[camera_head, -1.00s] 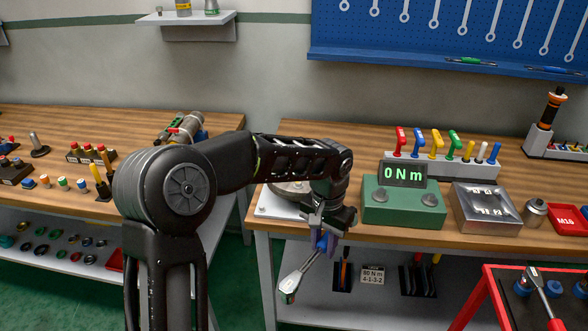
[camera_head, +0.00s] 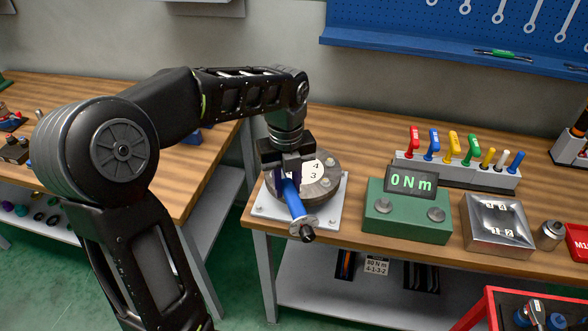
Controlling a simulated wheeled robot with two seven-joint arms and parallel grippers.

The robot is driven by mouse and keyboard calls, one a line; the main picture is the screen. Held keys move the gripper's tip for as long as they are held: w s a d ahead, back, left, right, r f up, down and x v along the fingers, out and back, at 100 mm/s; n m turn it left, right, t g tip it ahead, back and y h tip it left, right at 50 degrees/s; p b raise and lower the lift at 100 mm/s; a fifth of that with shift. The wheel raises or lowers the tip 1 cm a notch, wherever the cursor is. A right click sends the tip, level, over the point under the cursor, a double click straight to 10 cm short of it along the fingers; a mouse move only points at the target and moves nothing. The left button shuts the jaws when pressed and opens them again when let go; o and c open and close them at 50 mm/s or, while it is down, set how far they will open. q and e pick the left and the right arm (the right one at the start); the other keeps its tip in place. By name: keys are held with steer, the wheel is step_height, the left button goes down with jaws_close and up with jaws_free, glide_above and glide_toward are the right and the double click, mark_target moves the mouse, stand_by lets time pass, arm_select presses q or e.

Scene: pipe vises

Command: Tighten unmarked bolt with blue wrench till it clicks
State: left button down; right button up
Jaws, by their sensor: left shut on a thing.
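My left gripper (camera_head: 287,176) is shut on the blue handle of the wrench (camera_head: 294,204), above the front left of the round flange. The wrench slants down and right toward the front. Its near end, grey with a dark knob, hangs over the white base plate's front edge; I cannot tell whether it touches anything. The grey flange (camera_head: 330,186) has a white face with the numbers 4 and 3 showing and bolts around its rim. The gripper hides its left part, so I cannot pick out the unmarked bolt. The green torque box (camera_head: 408,213) reads 0 N m. My right gripper is out of view.
The white base plate (camera_head: 335,214) sits at the bench's left front corner. A rack of coloured-handled tools (camera_head: 460,172) and a metal box (camera_head: 497,226) stand to the right. A card (camera_head: 376,267) below reads 80 N m, 4-1-3-2. A red cart (camera_head: 490,305) is at the lower right.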

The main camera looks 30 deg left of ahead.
arm_select(q)
steer(key=shift+a+r+m, duration=0.1)
steer(key=shift+r+m, duration=0.1)
steer(key=shift+m, duration=0.1)
steer(key=shift+r+p, duration=0.1)
steer(key=shift+p, duration=0.2)
steer(key=shift+s+f+b, duration=0.1)
steer(key=shift+f+b, duration=0.55)
steer(key=shift+f, duration=0.2)
steer(key=shift+f+b, duration=0.65)
steer(key=shift+f, duration=0.8)
steer(key=shift+f+b, duration=0.85)
steer(key=shift+f, duration=0.2)
steer(key=shift+s, duration=0.1)
stand_by(1.0)
